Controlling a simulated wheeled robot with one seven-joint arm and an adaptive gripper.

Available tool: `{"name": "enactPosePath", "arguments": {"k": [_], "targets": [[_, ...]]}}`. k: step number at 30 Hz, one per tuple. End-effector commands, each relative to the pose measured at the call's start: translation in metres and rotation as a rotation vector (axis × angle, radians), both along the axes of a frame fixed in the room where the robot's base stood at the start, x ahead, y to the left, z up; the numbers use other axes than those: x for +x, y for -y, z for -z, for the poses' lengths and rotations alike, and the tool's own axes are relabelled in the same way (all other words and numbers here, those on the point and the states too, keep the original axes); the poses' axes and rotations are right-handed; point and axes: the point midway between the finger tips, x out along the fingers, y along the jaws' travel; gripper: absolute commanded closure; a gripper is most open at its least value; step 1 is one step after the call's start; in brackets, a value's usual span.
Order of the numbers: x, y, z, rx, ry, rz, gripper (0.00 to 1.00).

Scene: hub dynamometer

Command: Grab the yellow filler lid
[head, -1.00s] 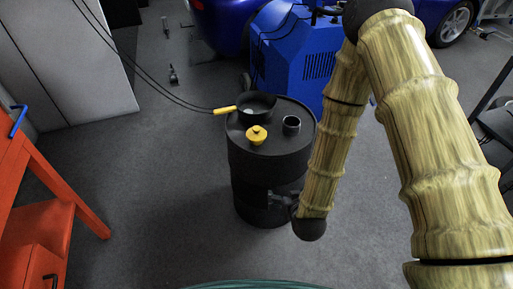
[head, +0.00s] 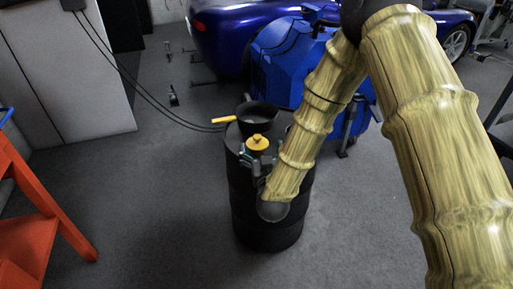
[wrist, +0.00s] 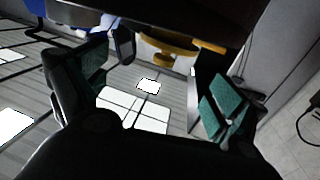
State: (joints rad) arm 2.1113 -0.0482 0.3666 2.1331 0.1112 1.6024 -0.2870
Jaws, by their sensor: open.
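The yellow filler lid (head: 257,143) with a small knob sits on top of the black drum (head: 265,215). In the wrist view the lid (wrist: 170,45) shows near the top, beyond and between the fingers, partly cut off by a dark surface. My gripper (head: 252,158) is at the near side of the drum top, just in front of the lid, and partly hides the lid's lower edge. In the wrist view my gripper (wrist: 165,68) is open, with teal pads apart and nothing between them. I cannot tell whether a finger touches the lid.
A black pan (head: 258,114) with a yellow handle (head: 223,120) is behind the lid on the drum. A blue machine (head: 285,65) stands behind the drum. An orange stand (head: 35,220) is at the left. Floor left of the drum is clear.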

Motion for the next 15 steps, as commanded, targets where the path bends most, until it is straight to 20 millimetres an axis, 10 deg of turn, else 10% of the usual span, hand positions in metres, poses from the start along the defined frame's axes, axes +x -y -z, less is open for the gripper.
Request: {"name": "enactPosePath", "arguments": {"k": [15], "targets": [[0.047,-0.01,0.002,0.001,0.0,0.001,0.04]]}}
